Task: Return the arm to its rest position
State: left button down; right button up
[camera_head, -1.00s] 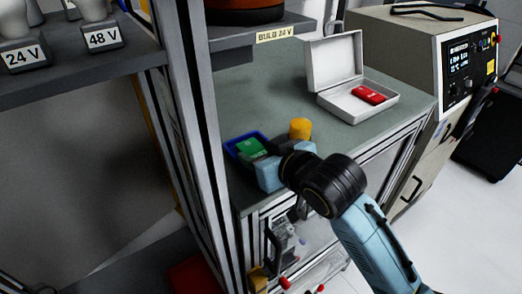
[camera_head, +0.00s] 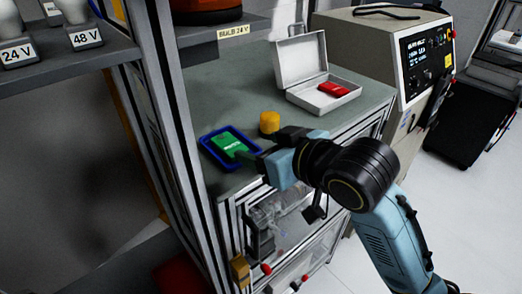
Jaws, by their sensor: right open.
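My right arm, blue with black joints, comes in from the lower right. Its right gripper (camera_head: 262,150) is open at the front edge of the green-grey worktop, just right of a blue tray. A green item (camera_head: 228,142) lies in the blue tray (camera_head: 208,155). One gripper finger appears close to the tray's right side; I cannot tell whether it touches. A yellow round knob or cap (camera_head: 269,122) stands just behind the gripper. My left gripper is not in view.
An open white box (camera_head: 297,95) with a red item (camera_head: 333,89) stands at the back of the worktop (camera_head: 240,85). A beige machine (camera_head: 372,38) stands behind right. A shelf post (camera_head: 160,110) rises left of the tray.

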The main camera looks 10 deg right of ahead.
jog(key=s+d+f+m+g+h, duration=0.2)
jog(key=s+d+f+g+h, duration=0.3)
jog(key=s+f, duration=0.7)
jog(key=s+d+f+m+g+h, duration=0.1)
jog(key=s+d+f+g, duration=0.45)
jog(key=s+f, duration=0.7)
notch_tip(320, 180, down, 33)
jog(key=w+d+b, duration=0.1)
jog(key=b, duration=0.8)
pick_arm(q)
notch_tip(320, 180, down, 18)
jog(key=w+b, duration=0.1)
jog(key=b, duration=0.8)
pick_arm(e)
jog(key=s+d+f, duration=0.1)
jog(key=s+f, duration=0.7)
jog(key=f, duration=0.5)
jog(key=s+d+f, duration=0.2)
jog(key=s+f, duration=0.7)
jog(key=f, duration=0.4)
jog(key=shift+f+g, duration=0.15)
jog(key=shift+g, duration=0.2)
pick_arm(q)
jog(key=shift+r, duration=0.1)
pick_arm(e)
jog(key=shift+c, duration=0.2)
